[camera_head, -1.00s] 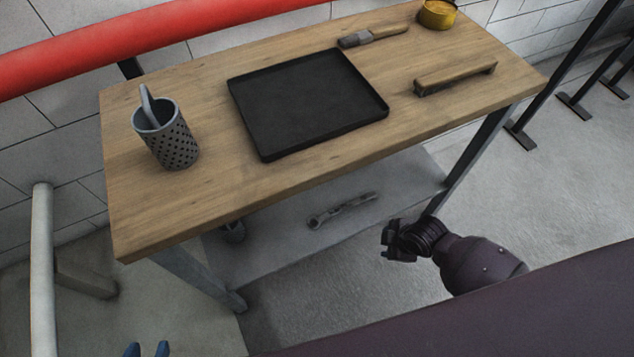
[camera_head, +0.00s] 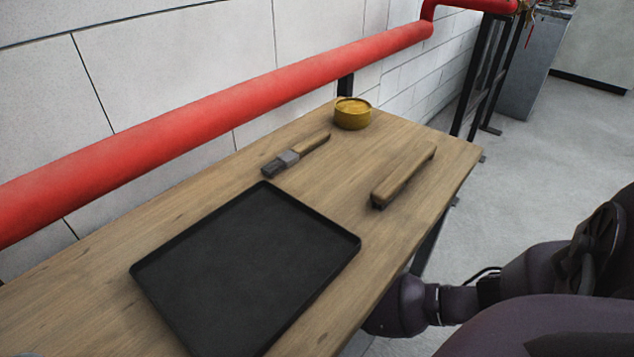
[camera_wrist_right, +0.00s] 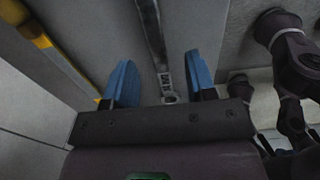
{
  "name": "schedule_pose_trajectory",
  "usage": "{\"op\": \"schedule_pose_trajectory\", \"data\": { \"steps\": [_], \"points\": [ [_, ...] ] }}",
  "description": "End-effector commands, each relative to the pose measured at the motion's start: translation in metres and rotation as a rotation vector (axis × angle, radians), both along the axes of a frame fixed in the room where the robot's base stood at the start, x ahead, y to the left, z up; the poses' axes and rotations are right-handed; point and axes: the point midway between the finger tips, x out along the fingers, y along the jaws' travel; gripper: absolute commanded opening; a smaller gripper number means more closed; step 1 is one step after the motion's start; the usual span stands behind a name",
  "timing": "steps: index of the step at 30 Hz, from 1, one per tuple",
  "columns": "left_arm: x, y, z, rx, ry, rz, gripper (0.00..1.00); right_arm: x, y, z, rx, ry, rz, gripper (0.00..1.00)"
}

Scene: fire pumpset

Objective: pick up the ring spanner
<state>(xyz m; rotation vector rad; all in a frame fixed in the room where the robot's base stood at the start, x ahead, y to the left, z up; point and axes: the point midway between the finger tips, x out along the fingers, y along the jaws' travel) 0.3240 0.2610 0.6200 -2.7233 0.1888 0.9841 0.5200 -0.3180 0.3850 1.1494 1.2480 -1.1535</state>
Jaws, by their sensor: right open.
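The ring spanner (camera_wrist_right: 154,40) shows in the right wrist view as a long grey metal bar. It runs from the top edge down to a ring end between my right gripper's fingers. My right gripper (camera_wrist_right: 160,85) is open, with one blue finger on each side of the spanner's lower end. The fingers appear apart from it, and I cannot tell how far the spanner lies beyond the tips. The head view does not show the spanner or my right gripper. My left gripper is in neither view.
The wooden table (camera_head: 130,240) carries a black tray (camera_head: 245,265), a brush (camera_head: 296,155), a wooden-handled tool (camera_head: 404,176) and a yellow tin (camera_head: 352,114). A red pipe (camera_head: 220,105) runs along the wall behind. A yellow strip (camera_wrist_right: 60,60) shows at left in the wrist view.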

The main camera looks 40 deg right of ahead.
Motion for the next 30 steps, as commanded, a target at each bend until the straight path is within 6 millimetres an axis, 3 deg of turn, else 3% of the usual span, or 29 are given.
{"op": "schedule_pose_trajectory", "data": {
  "steps": [4, 15, 25, 30],
  "points": [
    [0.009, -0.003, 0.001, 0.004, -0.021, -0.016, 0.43, -0.001, 0.001, -0.013, 0.000, 0.002, -0.001, 0.51],
    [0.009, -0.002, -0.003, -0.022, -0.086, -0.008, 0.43, 0.000, 0.006, -0.057, 0.000, 0.005, -0.001, 0.51],
    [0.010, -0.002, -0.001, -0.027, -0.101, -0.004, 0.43, 0.004, 0.005, -0.057, 0.000, -0.005, 0.000, 0.51],
    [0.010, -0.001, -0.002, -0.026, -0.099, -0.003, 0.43, 0.004, 0.005, -0.057, 0.000, -0.004, 0.000, 0.25]
  ]
}}
